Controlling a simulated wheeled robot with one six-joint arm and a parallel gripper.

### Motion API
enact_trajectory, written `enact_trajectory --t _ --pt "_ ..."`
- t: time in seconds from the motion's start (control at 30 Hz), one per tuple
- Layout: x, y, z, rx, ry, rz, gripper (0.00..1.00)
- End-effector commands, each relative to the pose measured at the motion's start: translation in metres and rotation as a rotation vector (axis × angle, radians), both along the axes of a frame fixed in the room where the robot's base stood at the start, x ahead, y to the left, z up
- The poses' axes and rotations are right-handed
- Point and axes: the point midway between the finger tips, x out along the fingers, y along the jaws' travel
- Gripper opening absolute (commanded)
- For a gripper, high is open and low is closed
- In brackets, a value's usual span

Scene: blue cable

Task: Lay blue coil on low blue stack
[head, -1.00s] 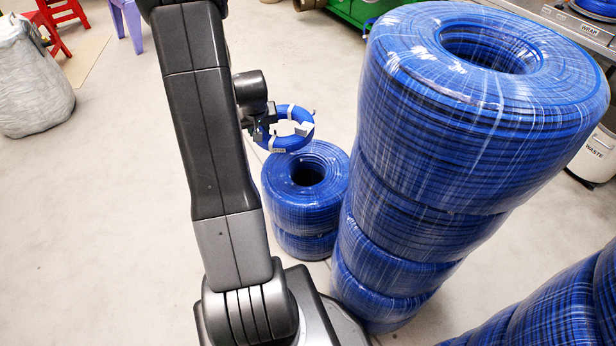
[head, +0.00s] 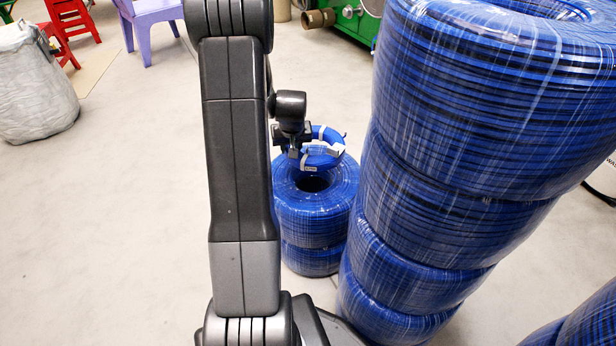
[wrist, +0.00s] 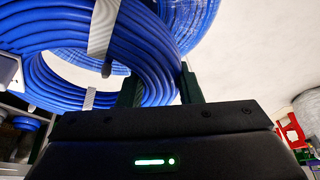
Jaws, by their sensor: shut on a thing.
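The small blue coil (head: 322,160), tied with white bands, is held by my gripper (head: 302,152) at its left side. In the wrist view the coil (wrist: 150,60) passes between the two fingers of my gripper (wrist: 160,88), which are shut on it. The low blue stack (head: 315,222) is two wrapped coils high, with a dark centre hole. In the head view the held coil overlaps the far part of the stack's top and hides some of it. I cannot tell whether they touch. Blue windings (wrist: 192,18) also show behind the held coil in the wrist view.
A tall blue stack (head: 440,180) stands close to the right of the low one. More blue coils (head: 585,325) are at the lower right. A green machine (head: 350,20), purple stool (head: 152,14), red stools (head: 72,25) and grey sack (head: 35,80) are farther off. Floor at left is clear.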

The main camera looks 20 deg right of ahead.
Motion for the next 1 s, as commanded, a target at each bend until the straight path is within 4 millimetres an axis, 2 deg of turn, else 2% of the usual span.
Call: enact_trajectory --t 0.3,0.47,0.7,1.0 --pt "0.000 0.000 -0.053 -0.001 0.000 0.002 0.00" --pt "0.000 0.000 -0.065 -0.002 -0.001 0.001 0.00" --pt "0.000 0.000 -0.096 0.000 -0.001 0.000 0.00" --pt "0.001 0.000 -0.096 -0.002 -0.002 0.001 0.00"
